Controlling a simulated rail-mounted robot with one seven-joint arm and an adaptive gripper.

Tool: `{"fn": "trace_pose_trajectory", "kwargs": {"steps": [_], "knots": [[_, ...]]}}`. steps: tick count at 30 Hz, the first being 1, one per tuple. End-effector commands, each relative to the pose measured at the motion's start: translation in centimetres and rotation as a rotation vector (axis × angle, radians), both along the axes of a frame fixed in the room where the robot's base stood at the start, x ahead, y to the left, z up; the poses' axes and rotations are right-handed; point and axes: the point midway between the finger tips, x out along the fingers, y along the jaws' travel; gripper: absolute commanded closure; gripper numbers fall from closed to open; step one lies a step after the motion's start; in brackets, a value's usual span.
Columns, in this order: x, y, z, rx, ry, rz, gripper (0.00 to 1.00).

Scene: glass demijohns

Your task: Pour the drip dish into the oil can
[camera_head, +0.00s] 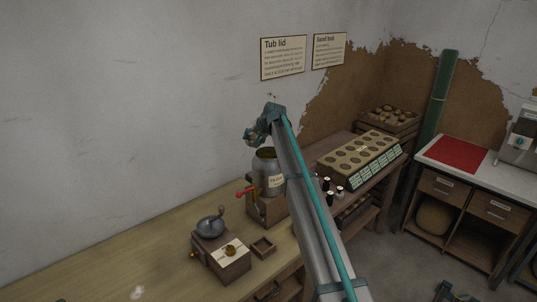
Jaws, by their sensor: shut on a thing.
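My gripper (251,140) is just above and slightly left of the can's top, angled down. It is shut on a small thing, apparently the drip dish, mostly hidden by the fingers. I cannot tell the dish's tilt or what is in it. The gripper appears apart from the can.
A red-handled tap (246,192) projects left from the stand. A grinder (221,249) and small wooden tray (263,247) are in front. Small dark bottles (327,185) and a holed rack (358,160) stand right. The bench's left side (110,270) is largely clear.

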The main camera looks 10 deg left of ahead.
Motion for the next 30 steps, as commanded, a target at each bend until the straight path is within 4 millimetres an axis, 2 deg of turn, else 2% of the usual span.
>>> {"fn": "trace_pose_trajectory", "kwargs": {"steps": [30], "knots": [[-0.3,-1.4,0.2,0.11,-0.021,-0.001,0.77]]}}
